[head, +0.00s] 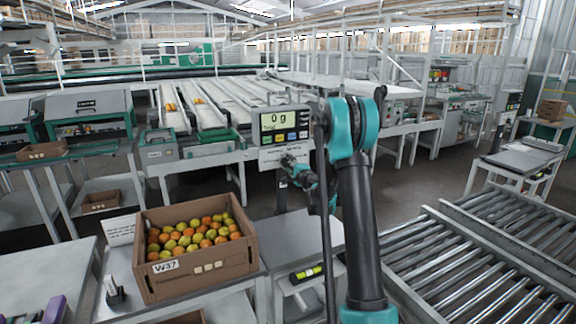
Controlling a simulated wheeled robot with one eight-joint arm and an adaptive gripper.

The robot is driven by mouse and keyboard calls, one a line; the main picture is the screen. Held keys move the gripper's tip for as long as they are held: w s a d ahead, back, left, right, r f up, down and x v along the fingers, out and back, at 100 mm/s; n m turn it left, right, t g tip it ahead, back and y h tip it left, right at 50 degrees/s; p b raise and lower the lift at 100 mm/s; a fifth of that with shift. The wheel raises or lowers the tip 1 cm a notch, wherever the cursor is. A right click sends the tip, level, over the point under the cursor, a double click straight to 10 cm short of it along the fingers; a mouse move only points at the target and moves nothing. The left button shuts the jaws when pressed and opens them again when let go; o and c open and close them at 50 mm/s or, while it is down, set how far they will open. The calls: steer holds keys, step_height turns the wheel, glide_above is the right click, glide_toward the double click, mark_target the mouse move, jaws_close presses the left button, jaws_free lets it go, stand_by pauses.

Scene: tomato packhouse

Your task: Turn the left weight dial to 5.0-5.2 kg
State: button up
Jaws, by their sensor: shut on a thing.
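My gripper (283,181) is small and partly hidden at the end of my arm, just below a white label sheet (272,158) under the scale display. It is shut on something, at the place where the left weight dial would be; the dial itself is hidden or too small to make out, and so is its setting. The scale display (284,124) above reads 0 g. No second dial can be made out.
A cardboard crate of tomatoes (158,281) marked W37 stands on a bench at the front left. A grey platform (290,240) is beside it, with a spirit level (307,273) below. A roller conveyor (470,265) fills the right. Sorting lanes (207,115) run behind.

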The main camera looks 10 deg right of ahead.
steer(key=shift+m, duration=0.4)
steer(key=o, duration=1.1)
steer(key=shift+o, duration=0.2)
steer(key=v, duration=1.2)
